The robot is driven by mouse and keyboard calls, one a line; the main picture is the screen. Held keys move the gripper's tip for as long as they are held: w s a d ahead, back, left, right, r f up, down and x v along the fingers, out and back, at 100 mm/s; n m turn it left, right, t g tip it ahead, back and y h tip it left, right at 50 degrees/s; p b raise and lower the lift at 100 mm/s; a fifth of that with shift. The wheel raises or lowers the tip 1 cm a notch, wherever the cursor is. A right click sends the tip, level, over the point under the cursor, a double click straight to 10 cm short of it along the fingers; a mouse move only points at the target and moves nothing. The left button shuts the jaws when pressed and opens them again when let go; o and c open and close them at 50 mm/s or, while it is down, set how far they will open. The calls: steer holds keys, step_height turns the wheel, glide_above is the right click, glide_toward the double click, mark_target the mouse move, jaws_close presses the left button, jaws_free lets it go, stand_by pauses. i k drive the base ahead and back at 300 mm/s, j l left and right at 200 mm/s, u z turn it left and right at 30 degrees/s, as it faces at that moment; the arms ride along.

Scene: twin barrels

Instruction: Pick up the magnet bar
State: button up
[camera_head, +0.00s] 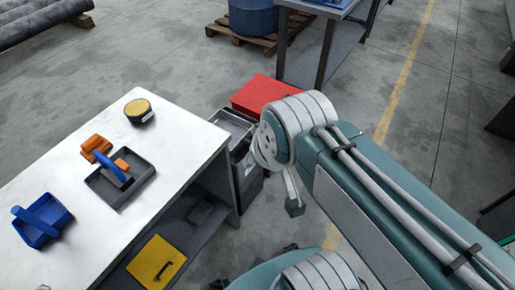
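A white-topped table (68,178) stands at the left. A dark shallow tray (143,180) lies on it, holding a blue handle-shaped piece (112,163) and a small orange piece (122,164). I cannot tell for certain which of these is the magnet bar. My gripper (294,207) shows only in part below my arm's rounded joint, right of the table and apart from everything on it. Its fingers are mostly hidden, so its opening is unclear.
An orange object (96,147) and a round yellow-topped item (139,111) are also on the table. A yellow panel with a handle (156,262) is on the lower shelf. A red box (262,93) and grey bin (232,123) stand beyond the table.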

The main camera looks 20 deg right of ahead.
mark_target(122, 180)
steer(key=i+j+u, duration=0.15)
steer(key=u, duration=0.2)
steer(key=i+j+u, duration=0.1)
steer(key=u, duration=0.25)
steer(key=i+u, duration=0.35)
steer(key=k, duration=0.1)
